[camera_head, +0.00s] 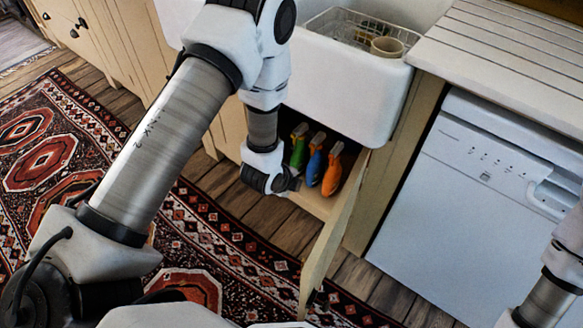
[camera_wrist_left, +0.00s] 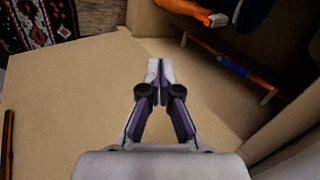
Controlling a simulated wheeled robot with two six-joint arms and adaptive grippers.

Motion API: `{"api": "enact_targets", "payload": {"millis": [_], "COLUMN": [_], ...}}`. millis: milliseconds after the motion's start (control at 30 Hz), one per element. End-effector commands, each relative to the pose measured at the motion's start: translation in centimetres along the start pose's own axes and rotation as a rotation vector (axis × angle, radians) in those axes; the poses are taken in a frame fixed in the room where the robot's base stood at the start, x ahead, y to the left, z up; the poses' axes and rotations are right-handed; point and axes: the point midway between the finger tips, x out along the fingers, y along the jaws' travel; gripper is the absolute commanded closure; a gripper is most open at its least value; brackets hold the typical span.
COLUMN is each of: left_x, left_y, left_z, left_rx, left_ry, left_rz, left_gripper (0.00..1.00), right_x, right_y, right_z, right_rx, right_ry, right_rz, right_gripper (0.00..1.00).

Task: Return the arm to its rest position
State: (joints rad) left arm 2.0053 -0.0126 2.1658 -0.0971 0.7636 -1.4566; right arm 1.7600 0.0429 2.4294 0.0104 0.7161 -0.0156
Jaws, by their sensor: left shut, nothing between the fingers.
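My left arm (camera_head: 165,135) reaches across the head view from the lower left, its wrist bent down at the open cupboard under the sink. My left gripper (camera_head: 288,184) is at the cupboard opening, just left of the bottles and partly hidden by its own wrist. In the left wrist view its fingertips (camera_wrist_left: 161,70) are together with nothing between them, over a plain beige panel (camera_wrist_left: 70,105). Part of my right arm (camera_head: 550,295) shows at the right edge; its gripper is out of the picture.
The cupboard door (camera_head: 328,240) stands open, close to the right of my gripper. Green (camera_head: 298,148), blue (camera_head: 315,165) and orange (camera_head: 332,172) bottles stand inside. Above is a white sink (camera_head: 340,90). A dishwasher (camera_head: 470,200) is at right, a patterned rug (camera_head: 60,150) at left.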

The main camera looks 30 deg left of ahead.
Motion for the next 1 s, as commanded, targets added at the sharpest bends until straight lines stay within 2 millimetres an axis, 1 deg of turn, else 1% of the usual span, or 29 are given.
{"api": "enact_targets", "payload": {"millis": [33,100,433,467,500,567,667,700,733,767,800,900,1000], "left_x": [-1.0,-1.2,-1.1,-1.0,-0.8,-0.5,-1.0,-1.7,-2.3,-3.1,-4.2,-6.5,-8.1], "left_y": [-0.1,0.3,0.7,1.0,1.8,3.8,9.2,11.8,13.9,15.9,18.1,21.7,23.5], "left_z": [0.0,0.0,0.1,0.1,0.2,0.4,1.0,1.2,1.4,1.6,1.8,2.1,2.2], "left_rx": [-0.03,-0.062,-0.08,-0.08,-0.082,-0.09,-0.131,-0.198,-0.276,-0.37,-0.504,-0.806,-1.068], "left_ry": [-0.002,-0.005,-0.006,-0.007,-0.008,-0.012,-0.031,-0.051,-0.073,-0.101,-0.145,-0.259,-0.364], "left_rz": [0.013,0.023,0.031,0.036,0.05,0.086,0.196,0.252,0.297,0.339,0.385,0.453,0.468], "left_gripper": [1.0,1.0,1.0,1.0,1.0,1.0,1.0,1.0,1.0,1.0,1.0,1.0,1.0], "right_x": [-1.2,-1.5,-1.3,-1.3,-1.3,-1.3,-1.3,-1.3,-1.3,-1.4,-1.4,-1.4,-1.5], "right_y": [0.0,0.0,0.0,0.0,0.0,0.0,0.0,0.0,-0.1,-0.1,-0.1,-0.1,-0.1], "right_z": [0.0,-0.1,-0.1,0.0,0.0,0.0,0.3,0.5,0.7,0.8,1.0,1.3,1.5], "right_rx": [0.0,0.0,0.0,0.0,0.0,0.0,-0.002,-0.002,-0.002,-0.003,-0.002,-0.002,0.0], "right_ry": [0.0,0.0,0.0,0.0,-0.001,-0.002,-0.009,-0.014,-0.017,-0.021,-0.026,-0.035,-0.041], "right_rz": [0.0,0.0,0.0,0.0,0.0,0.0,0.0,-0.001,-0.001,-0.002,-0.003,-0.004,-0.005], "right_gripper": [0.6,0.6,0.6,0.6,0.6,0.6,0.6,0.6,0.6,0.6,0.6,0.6,0.6]}}
